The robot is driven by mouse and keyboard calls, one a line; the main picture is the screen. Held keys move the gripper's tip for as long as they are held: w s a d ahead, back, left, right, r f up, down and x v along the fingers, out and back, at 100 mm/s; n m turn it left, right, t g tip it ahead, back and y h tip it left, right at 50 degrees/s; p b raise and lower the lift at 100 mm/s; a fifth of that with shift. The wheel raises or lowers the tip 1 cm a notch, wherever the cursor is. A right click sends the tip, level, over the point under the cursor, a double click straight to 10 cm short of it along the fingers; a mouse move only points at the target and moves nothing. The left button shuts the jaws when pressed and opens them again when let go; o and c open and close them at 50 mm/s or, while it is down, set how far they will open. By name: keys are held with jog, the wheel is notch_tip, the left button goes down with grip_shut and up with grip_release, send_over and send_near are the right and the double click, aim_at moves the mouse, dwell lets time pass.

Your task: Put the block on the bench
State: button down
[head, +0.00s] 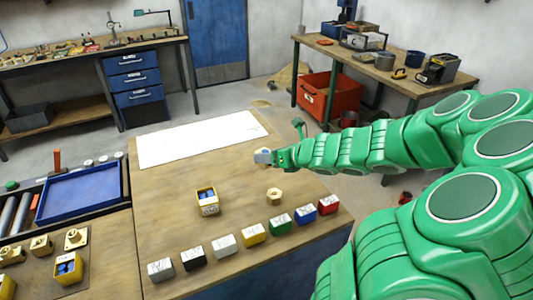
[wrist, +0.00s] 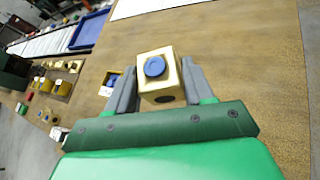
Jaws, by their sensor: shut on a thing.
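My gripper (wrist: 158,85) is shut on a block (wrist: 156,61) in the wrist view. The block is pale brass-yellow, with a round blue disc on the face toward the camera and a dark round spot on a lower face. Both grey fingers stand at its sides. The wooden bench (head: 160,190) lies below, and it also fills much of the wrist view (wrist: 245,60). In the head view my gripper (head: 263,157) is over the bench's right part near the white sheet; the block is mostly hidden there, and its height above the bench is hard to tell.
A yellow box with blue pieces (head: 207,207) and a brass nut (head: 274,195) stand on the bench. A row of coloured blocks, such as the green one (head: 279,225), lines the front edge. A white sheet (head: 195,140) covers the back. A blue tray (head: 80,193) is left.

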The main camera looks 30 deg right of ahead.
jog(key=shift+s+a+r, duration=0.2)
jog(key=shift+s+r, duration=0.1)
jog(key=shift+s, duration=0.2)
jog(key=shift+s+a+r, duration=0.15)
jog(key=shift+s+r, duration=0.1)
jog(key=shift+s, duration=0.25)
